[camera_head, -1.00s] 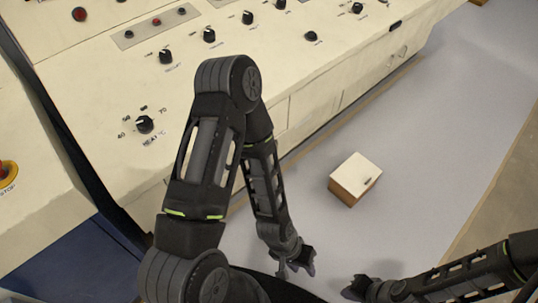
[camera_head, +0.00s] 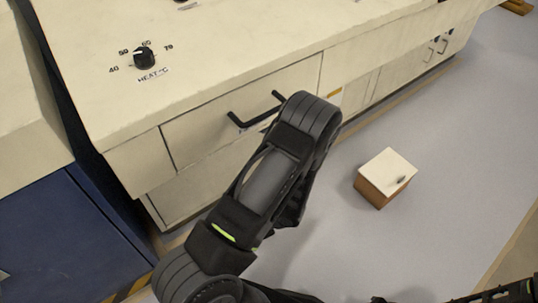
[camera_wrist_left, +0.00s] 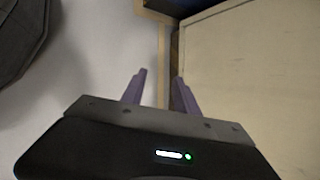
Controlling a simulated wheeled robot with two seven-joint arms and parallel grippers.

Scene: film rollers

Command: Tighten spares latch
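No latch can be made out for certain. The cream cabinet front holds a drawer (camera_head: 240,115) with a black bar handle (camera_head: 256,112), partly behind my left arm. Further right are cabinet doors (camera_head: 425,50) with small handles and dark fittings, too small to tell apart. My left gripper (camera_wrist_left: 160,92) is open and empty in the left wrist view, near a pale panel edge (camera_wrist_left: 250,65) above the floor. In the head view my left arm hides it. Of my right arm, only parts show at the bottom right edge, and its fingertips cannot be made out.
A small wooden box with a white top (camera_head: 388,172) stands on the grey floor, right of my left arm. Open floor (camera_head: 450,170) surrounds it. A heat knob (camera_head: 145,58) is on the console top. A blue panel (camera_head: 60,225) stands at the left.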

